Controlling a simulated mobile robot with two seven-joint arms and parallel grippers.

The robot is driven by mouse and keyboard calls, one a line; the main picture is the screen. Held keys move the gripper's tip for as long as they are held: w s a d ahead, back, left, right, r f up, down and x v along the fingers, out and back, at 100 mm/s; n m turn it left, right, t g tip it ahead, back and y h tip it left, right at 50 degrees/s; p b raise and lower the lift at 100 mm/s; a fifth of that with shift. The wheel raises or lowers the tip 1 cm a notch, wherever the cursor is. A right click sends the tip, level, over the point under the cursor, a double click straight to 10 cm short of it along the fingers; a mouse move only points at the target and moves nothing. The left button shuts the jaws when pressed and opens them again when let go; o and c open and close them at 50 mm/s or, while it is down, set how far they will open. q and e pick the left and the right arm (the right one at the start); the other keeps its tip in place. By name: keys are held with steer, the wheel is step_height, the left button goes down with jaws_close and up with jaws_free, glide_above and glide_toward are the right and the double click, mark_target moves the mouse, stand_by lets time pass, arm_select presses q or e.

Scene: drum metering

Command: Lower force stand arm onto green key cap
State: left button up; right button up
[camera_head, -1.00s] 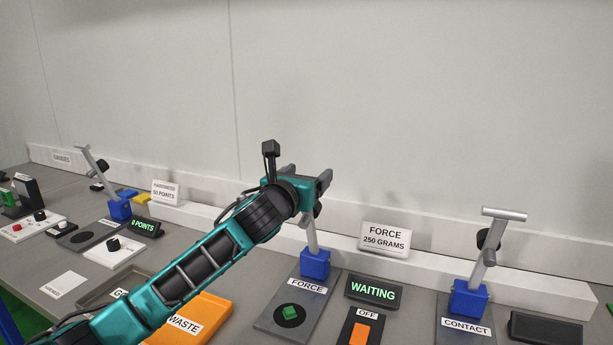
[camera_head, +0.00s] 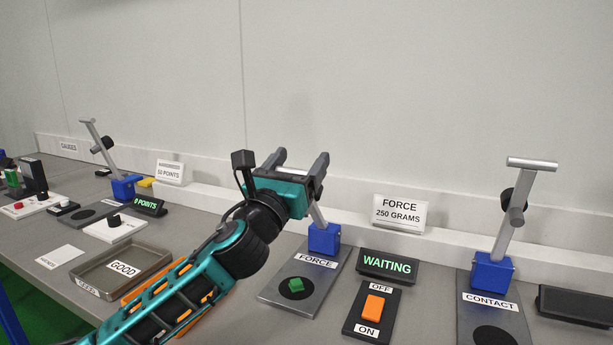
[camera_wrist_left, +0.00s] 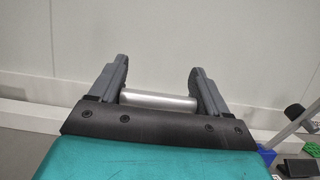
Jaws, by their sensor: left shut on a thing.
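The green key cap (camera_head: 296,284) sits on the dark round pad of the force stand's grey base plate (camera_head: 271,293), labelled FORCE. The stand's arm (camera_head: 318,214) rises tilted from its blue block (camera_head: 324,238), well above the cap. Its upper part is hidden behind my left gripper (camera_head: 304,160). In the left wrist view, a silver crossbar (camera_wrist_left: 158,100) lies between the two fingers of the left gripper, which is shut on it. My right gripper is not in view.
The WAITING display (camera_head: 387,264) and an orange OFF/ON switch (camera_head: 374,308) stand right of the force stand. The contact stand (camera_head: 493,272) is further right with its arm up. A GOOD tray (camera_head: 88,275) lies left, near my left arm.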

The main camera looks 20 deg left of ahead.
arm_select(q)
steer(key=s+f+t+b, duration=0.3)
steer(key=s+f+b, duration=0.1)
steer(key=b, duration=0.5)
steer(key=shift+s+f, duration=0.15)
steer(key=shift+s, duration=0.25)
steer(key=shift+a, duration=0.1)
steer(key=o, duration=1.4)
